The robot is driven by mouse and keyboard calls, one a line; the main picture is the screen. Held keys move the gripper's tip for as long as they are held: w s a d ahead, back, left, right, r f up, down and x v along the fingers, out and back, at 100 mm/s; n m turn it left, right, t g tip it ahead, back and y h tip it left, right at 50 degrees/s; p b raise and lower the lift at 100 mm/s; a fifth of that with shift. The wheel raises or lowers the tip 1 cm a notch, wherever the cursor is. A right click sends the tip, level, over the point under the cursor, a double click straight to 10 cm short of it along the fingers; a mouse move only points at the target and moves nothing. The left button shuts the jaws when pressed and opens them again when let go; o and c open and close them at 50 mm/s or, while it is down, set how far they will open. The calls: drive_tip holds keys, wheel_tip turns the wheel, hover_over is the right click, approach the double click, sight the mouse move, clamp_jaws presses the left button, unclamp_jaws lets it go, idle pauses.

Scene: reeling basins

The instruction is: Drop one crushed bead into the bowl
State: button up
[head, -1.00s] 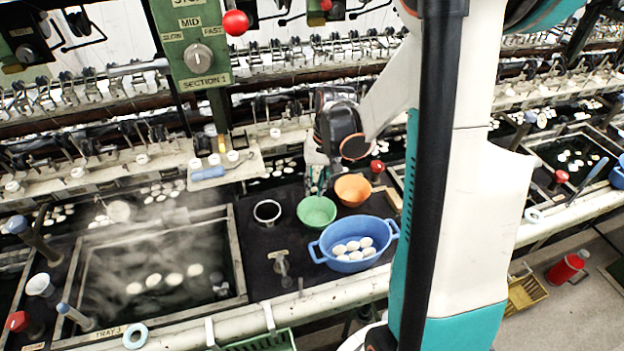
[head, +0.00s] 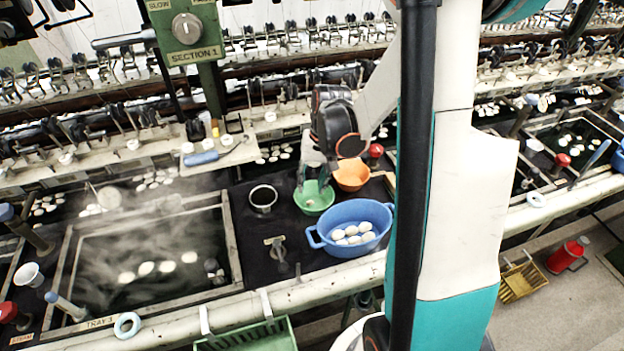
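My gripper (head: 315,178) is at the green bowl (head: 313,202), over its far rim; the fingertips are small and partly hidden by my own arm, so I cannot tell their opening or whether they hold anything. An orange bowl (head: 352,176) stands just behind and to the right of the green one. A blue two-handled basin (head: 350,217) in front of them holds several white oval pieces (head: 353,235). I cannot make out any crushed bead. Small dark-and-light detail inside the green bowl is too small to identify.
A metal cup (head: 263,198) stands left of the green bowl. A steaming tray (head: 150,250) with floating white ovals lies at the left. A tap-like handle (head: 278,250) sits in front of the cup. My arm covers the area right of the basin.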

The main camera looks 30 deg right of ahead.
drive_tip(key=shift+r, duration=0.1)
wheel_tip(320, 180, up, 12)
drive_tip(key=s+d, duration=0.1)
drive_tip(key=shift+d, duration=0.35)
idle(0.3)
drive_tip(key=shift+f, duration=0.2)
idle(0.3)
